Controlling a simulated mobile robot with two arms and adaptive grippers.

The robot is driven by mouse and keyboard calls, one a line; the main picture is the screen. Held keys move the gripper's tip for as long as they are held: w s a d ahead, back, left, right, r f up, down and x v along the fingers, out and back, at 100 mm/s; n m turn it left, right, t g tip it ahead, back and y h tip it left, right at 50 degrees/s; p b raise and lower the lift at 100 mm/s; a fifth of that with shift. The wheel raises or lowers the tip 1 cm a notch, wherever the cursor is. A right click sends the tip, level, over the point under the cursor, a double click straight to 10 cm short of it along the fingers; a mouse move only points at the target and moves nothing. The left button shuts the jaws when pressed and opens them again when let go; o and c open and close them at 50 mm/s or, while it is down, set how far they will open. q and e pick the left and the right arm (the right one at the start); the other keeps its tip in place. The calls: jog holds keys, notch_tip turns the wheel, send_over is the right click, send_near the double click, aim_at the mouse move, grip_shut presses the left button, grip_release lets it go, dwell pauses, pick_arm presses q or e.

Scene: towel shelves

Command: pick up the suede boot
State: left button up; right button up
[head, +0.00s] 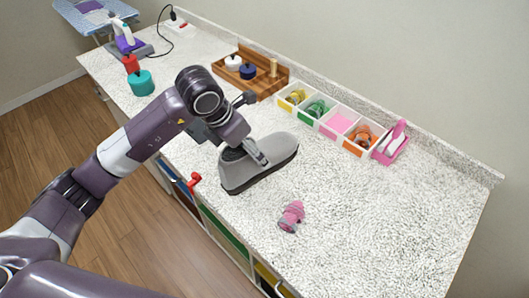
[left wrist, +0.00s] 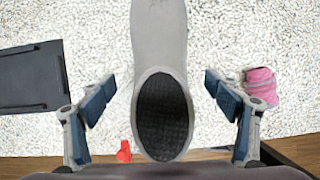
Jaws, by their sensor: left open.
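The grey suede boot (head: 275,160) stands on the speckled counter, with its dark sole down. In the left wrist view the boot (left wrist: 160,35) runs up the middle of the picture, its dark opening (left wrist: 163,115) nearest me. My left gripper (head: 250,153) is at the boot's ankle end and covers part of it in the head view. In the left wrist view my left gripper (left wrist: 162,92) is open, with one finger on each side of the boot and a visible gap on both sides. My right gripper is not in view.
A pink object (head: 291,216) lies near the boot, and a red one (head: 193,181) is at the counter's front edge. White bins (head: 330,122) and a wooden tray (head: 276,81) line the back. A dark flat thing (left wrist: 30,78) lies left. The counter's right is clear.

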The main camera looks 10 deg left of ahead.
pick_arm(q)
jog(key=shift+f, duration=0.45)
jog(key=p+x, duration=0.2)
jog(key=shift+d+f, duration=0.2)
jog(key=shift+f, duration=0.1)
jog(key=p+x, duration=0.1)
jog(key=x, duration=0.1)
jog(key=shift+w+f, duration=0.2)
jog(key=shift+w, duration=0.05)
jog(key=shift+f, duration=0.2)
jog(key=c, duration=1.4)
jog(key=shift+w, duration=0.1)
jog(key=shift+c, duration=1)
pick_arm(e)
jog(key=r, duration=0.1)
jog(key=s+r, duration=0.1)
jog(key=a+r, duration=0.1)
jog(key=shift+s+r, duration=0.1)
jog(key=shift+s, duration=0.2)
pick_arm(q)
jog(key=shift+r, duration=0.1)
